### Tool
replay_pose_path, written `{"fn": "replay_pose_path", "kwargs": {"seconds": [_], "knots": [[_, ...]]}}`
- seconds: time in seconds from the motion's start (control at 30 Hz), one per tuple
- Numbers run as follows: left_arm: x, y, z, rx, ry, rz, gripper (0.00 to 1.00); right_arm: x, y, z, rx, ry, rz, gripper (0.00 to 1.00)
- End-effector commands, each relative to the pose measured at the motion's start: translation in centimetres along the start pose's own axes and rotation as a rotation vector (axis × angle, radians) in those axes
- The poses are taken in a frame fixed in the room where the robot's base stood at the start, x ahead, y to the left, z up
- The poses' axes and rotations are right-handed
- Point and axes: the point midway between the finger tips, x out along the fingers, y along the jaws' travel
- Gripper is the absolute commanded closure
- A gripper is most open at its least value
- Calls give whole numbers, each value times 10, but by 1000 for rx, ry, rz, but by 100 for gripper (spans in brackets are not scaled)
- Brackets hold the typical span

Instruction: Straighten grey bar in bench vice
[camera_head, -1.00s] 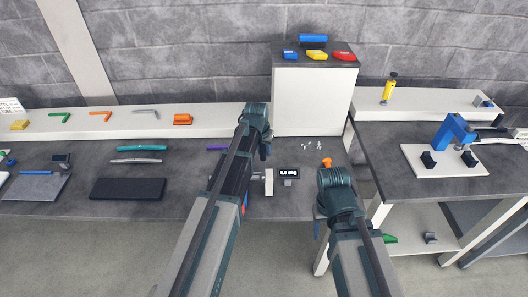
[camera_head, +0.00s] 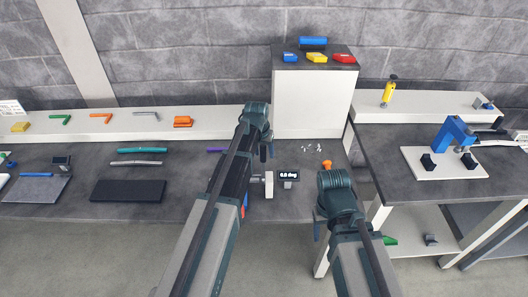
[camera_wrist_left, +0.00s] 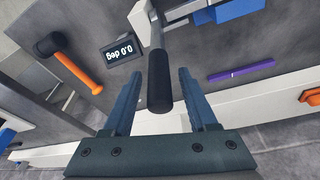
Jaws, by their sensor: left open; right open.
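A light grey bar (camera_head: 136,163) lies on the bench at the left, just in front of a teal bar (camera_head: 142,150). A bent grey piece (camera_head: 146,114) rests on the white ledge behind. The bench vice (camera_head: 268,184) is partly hidden by my left arm; whether it holds a bar cannot be seen. An angle display (camera_head: 288,175) beside it reads 0.0 deg. My left gripper (camera_wrist_left: 162,74) is open, with a black-gripped handle (camera_wrist_left: 160,88) between its fingers, not clamped. My right gripper (camera_head: 318,228) is open, mostly hidden, near the bench's front edge.
A hammer with an orange handle (camera_wrist_left: 75,70) and a purple bar (camera_wrist_left: 240,71) lie near the vice. A dark mat (camera_head: 128,190) lies at the left. A white cabinet (camera_head: 308,100) stands behind. A second bench (camera_head: 385,150) is at the right.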

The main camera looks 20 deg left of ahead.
Motion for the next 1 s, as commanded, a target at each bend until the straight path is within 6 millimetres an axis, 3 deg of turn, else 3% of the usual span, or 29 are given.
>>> {"fn": "replay_pose_path", "kwargs": {"seconds": [0.27, 0.8, 1.0], "knots": [[-29, 0, -1, 0, 0, 0, 42, -28, 2, 2, 5, 0, -1, 42], [-115, 0, -1, -1, 0, 0, 42, -111, 10, 7, 5, -3, -2, 42], [-134, 0, 0, 0, 0, 0, 42, -130, 12, 8, 11, -4, -3, 42]]}}
